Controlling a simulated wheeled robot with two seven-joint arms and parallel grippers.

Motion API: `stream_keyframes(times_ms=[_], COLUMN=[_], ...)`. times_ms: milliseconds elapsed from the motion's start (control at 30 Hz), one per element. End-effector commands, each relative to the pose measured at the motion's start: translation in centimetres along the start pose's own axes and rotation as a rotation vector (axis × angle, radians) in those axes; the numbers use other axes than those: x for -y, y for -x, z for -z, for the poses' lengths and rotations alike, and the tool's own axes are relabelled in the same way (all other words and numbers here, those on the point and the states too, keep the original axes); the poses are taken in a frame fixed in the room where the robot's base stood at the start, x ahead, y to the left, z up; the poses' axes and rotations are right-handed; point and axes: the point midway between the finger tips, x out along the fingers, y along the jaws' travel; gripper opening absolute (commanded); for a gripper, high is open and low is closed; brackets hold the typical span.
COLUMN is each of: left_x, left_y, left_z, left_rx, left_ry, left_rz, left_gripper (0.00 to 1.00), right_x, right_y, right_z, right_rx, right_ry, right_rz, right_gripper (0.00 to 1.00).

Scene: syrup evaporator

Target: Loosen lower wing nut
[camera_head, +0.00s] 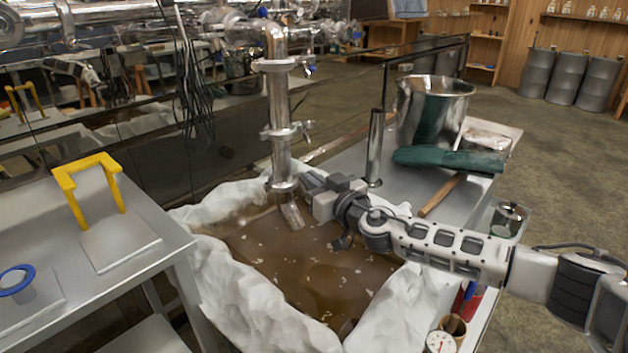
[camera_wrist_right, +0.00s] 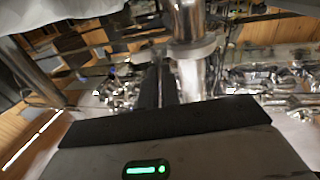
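A shiny vertical steel pipe (camera_head: 279,100) hangs over the basin, with an upper clamp (camera_head: 279,65) and a lower clamp (camera_head: 286,131). A small wing-like fitting (camera_head: 307,127) sticks out at the lower clamp's right side. A collar (camera_head: 283,186) sits further down, above the short angled spout (camera_head: 292,214). My right gripper (camera_head: 306,181) is beside the pipe at collar height, below the lower clamp; contact cannot be told. Its finger opening is unclear. In the right wrist view the blurred pipe (camera_wrist_right: 187,22) and a pale ring (camera_wrist_right: 190,48) stand straight ahead. My left gripper is not in view.
A basin with white foamy edges (camera_head: 235,285) holds brown liquid below the pipe. A steel table with a yellow handle (camera_head: 85,165) stands left. The right bench has a steel pot (camera_head: 432,110), upright tube (camera_head: 375,148), green cloth (camera_head: 447,159) and wooden handle (camera_head: 441,195).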

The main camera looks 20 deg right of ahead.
Motion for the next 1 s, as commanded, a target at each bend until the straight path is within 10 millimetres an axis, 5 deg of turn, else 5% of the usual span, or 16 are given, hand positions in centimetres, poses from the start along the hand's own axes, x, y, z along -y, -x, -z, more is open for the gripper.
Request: stream_keyframes(times_ms=[800, 900, 1000], left_x=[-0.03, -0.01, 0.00], left_y=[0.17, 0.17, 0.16], left_z=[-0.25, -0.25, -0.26], left_rx=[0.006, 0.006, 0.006], left_ry=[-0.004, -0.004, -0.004], left_rz=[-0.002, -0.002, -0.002], left_gripper=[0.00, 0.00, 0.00], right_x=[0.36, 0.36, 0.43], right_y=[0.03, 0.03, 0.03], right_z=[-0.10, -0.09, -0.10], right_rx=[0.000, 0.000, 0.000], right_ry=[0.246, 0.246, 0.245], right_rz=[0.000, 0.000, 0.001], right_gripper=[0.00, 0.26, 0.26])
